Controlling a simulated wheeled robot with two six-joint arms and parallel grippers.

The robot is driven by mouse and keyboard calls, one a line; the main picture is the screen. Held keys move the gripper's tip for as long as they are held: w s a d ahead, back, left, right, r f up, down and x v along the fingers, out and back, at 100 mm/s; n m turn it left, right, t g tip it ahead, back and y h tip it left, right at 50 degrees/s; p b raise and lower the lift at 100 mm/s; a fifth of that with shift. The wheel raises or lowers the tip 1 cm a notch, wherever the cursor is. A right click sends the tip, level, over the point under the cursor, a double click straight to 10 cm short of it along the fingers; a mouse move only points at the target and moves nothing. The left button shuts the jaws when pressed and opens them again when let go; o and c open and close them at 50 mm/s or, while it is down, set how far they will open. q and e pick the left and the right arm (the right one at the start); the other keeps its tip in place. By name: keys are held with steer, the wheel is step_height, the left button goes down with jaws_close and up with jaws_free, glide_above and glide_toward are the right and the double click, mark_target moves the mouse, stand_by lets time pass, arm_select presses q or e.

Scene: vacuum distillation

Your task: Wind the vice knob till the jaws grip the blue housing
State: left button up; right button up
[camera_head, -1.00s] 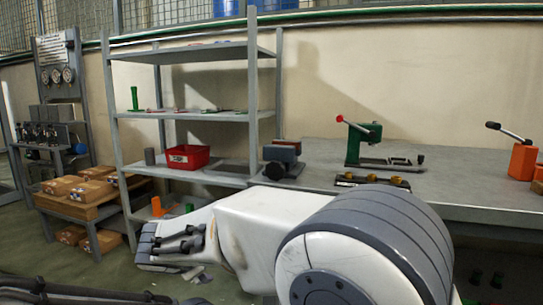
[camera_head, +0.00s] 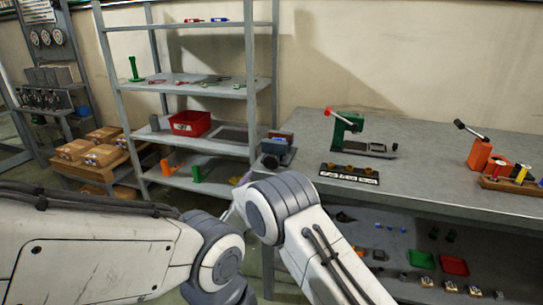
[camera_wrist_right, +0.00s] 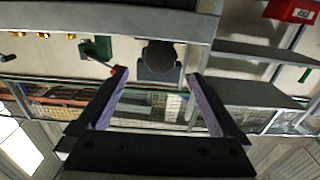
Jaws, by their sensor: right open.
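The vice (camera_head: 277,150) stands at the left end of the grey bench, with a dark round knob (camera_head: 270,162) on its front. A blue part shows at its top; I cannot tell whether the jaws touch it. My right gripper (camera_head: 240,183) is mostly hidden behind its arm in the head view, low and left of the vice. In the right wrist view, which is upside down, my right gripper (camera_wrist_right: 158,76) is open and empty. The knob (camera_wrist_right: 158,54) shows between and beyond its fingertips, apart from them. My left arm shows, but its gripper is out of view.
A shelf rack (camera_head: 200,88) with a red bin (camera_head: 190,123) stands left of the bench. On the bench are a green press (camera_head: 345,128), a dark tray (camera_head: 349,174) and an orange block (camera_head: 479,153). Bare bench top lies between them.

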mark_target(270, 164)
steer(key=x, duration=1)
steer(key=shift+w+f, duration=0.1)
steer(key=shift+w, duration=0.05)
steer(key=c, duration=1.3)
steer(key=shift+a+f+m+b, duration=0.1)
steer(key=shift+m+b, duration=0.9)
steer(key=shift+b, duration=0.1)
steer(key=m+b, duration=0.2)
steer(key=m, duration=0.1)
steer(key=shift+b, duration=0.4)
steer(key=shift+r+m+b, duration=0.2)
steer(key=shift+m+b, duration=0.1)
steer(key=shift+m, duration=0.4)
steer(key=shift+r, duration=0.1)
